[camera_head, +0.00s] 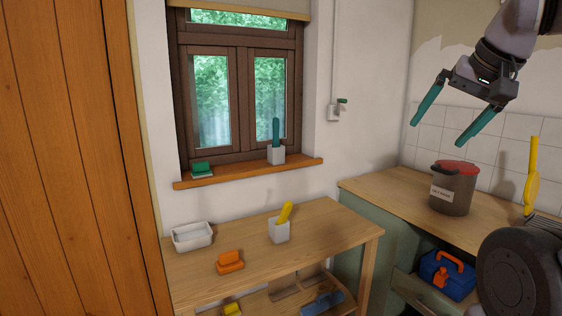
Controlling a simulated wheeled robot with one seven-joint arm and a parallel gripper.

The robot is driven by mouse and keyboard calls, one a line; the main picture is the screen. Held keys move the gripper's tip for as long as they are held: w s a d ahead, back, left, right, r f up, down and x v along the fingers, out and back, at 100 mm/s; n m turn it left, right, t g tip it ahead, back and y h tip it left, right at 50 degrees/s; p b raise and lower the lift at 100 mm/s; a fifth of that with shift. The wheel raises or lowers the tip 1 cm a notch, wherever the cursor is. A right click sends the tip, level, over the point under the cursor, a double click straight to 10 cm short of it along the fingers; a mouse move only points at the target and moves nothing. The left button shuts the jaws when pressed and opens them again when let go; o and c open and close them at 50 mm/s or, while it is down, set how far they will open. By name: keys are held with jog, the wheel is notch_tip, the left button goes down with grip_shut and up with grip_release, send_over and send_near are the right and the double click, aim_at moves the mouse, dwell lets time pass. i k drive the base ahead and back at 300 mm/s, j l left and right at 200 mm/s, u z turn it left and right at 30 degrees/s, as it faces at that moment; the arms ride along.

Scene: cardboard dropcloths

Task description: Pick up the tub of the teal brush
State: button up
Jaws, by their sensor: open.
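The teal brush (276,132) stands upright in a small grey tub (276,156) on the wooden window sill, near its right end. A similar grey tub (279,231) with a yellow-handled brush (286,211) stands on the wooden table below. My gripper (437,122) is at the upper right, with its two teal fingers spread wide and nothing between them. It is in the air above the counter, well to the right of the tub on the sill and apart from it.
The sill (240,172) also holds a green-and-white block-like thing (202,169). The table (215,250) holds a white tray (192,235) and an orange brush-like thing (230,261). A dark pot with red inside (452,190) stands on the right counter. A blue toolbox (447,277) sits below.

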aim_at(276, 156)
jog(key=i+l, duration=0.25)
jog(key=i, duration=0.2)
jog(key=i+l+u, duration=0.1)
jog(key=i, duration=0.3)
jog(key=i+u, duration=0.15)
jog(key=u, duration=1.3)
jog(key=i+l, duration=0.2)
jog(key=i, duration=0.15)
jog(key=j+u, duration=0.05)
